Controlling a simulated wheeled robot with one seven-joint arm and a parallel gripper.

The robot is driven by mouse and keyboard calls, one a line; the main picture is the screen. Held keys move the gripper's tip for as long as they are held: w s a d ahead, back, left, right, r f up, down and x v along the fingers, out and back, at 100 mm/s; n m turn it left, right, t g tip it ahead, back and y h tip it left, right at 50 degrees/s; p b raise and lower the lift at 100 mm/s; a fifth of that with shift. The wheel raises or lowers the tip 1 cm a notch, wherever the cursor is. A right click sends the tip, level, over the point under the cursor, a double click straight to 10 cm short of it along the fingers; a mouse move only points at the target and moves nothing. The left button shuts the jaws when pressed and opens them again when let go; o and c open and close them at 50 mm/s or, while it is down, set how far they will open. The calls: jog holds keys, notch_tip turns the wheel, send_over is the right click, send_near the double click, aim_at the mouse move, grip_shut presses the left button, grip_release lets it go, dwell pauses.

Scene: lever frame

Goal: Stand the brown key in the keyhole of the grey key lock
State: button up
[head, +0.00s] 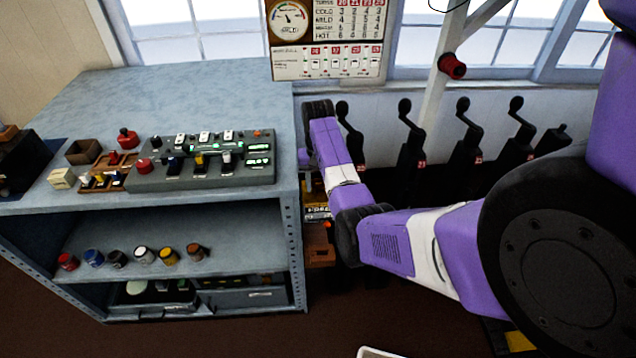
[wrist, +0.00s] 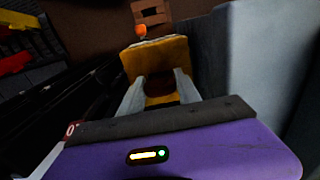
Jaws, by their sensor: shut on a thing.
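My gripper (wrist: 158,92) is shut in the wrist view, its two pale fingers around a dark brown shape (wrist: 183,84). This looks like the brown key, but most of it is hidden. In the head view the gripper and key are hidden behind my purple arm, in the gap right of the bench. The grey box on the bench top (head: 250,173), with a row of upright coloured pieces and a lit green display, looks like the key lock. It stands to the left of my arm, apart from it. I cannot make out its keyhole.
A wooden rack (head: 107,170) and a red-knobbed piece (head: 127,138) stand left of the grey box. A yellow object (wrist: 155,58) lies beyond the fingers. A row of black levers (head: 410,150) stands to the right. Several round pots (head: 145,255) sit on the lower shelf.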

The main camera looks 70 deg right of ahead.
jog(key=o, duration=1.4)
jog(key=shift+c, duration=0.2)
notch_tip(320, 180, up, 3)
jog(key=p, duration=0.2)
jog(key=shift+f+p, duration=0.2)
jog(key=shift+p, duration=0.15)
jog(key=shift+r, duration=2.2)
jog(key=shift+r, duration=0.1)
